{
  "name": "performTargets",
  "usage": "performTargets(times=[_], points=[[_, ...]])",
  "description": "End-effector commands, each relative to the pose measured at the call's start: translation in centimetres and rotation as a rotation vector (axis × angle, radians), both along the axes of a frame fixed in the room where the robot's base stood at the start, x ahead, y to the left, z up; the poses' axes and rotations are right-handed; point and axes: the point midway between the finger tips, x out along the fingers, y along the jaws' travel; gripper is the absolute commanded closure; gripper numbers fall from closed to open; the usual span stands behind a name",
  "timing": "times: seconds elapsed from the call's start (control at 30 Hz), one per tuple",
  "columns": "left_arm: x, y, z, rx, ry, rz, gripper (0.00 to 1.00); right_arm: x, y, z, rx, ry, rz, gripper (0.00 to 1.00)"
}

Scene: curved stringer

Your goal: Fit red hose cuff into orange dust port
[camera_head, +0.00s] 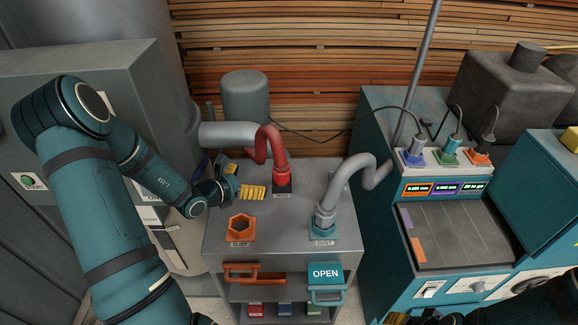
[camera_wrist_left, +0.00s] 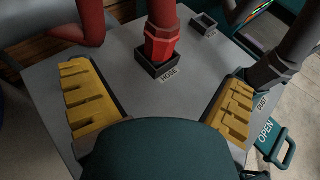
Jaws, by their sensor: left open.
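The red hose cuff (camera_head: 282,177) stands upright in a dark square holder labelled HOSE on the grey cart top; it also shows in the left wrist view (camera_wrist_left: 161,44). Its red hose curves up and back to a grey pipe. The orange dust port (camera_head: 241,227) is a hexagonal ring at the cart's front left, empty. My left gripper (camera_head: 241,181) is open and empty, just left of the cuff and apart from it. In the left wrist view its yellow-padded fingers (camera_wrist_left: 158,100) are spread wide, with the cuff beyond them. The port is hidden there. My right gripper (camera_head: 398,318) barely shows at the bottom edge.
A grey hose (camera_head: 349,180) ends in a second port at the cart's front right. Below are an orange handle (camera_head: 255,274) and a teal OPEN handle (camera_head: 325,285). A teal console (camera_head: 400,270) stands right of the cart, grey machinery (camera_head: 80,90) left. The cart top's middle is bare.

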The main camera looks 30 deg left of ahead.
Motion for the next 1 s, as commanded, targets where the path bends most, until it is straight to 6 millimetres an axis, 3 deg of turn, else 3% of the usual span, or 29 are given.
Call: performTargets(times=[0.4,0.67,1.0], points=[[6.3,-1.7,-2.5,-0.001,0.0,-0.004,0.01,0.0,0.0,-0.5,-0.001,0.001,0.0,0.53],[8.0,-2.1,-3.1,-0.001,0.001,-0.004,0.01,0.0,0.0,-0.5,-0.001,0.001,0.0,0.53],[11.8,-3.1,-4.9,-0.002,0.0,-0.002,0.01,0.0,0.0,-0.7,-0.001,0.001,0.0,0.53]])
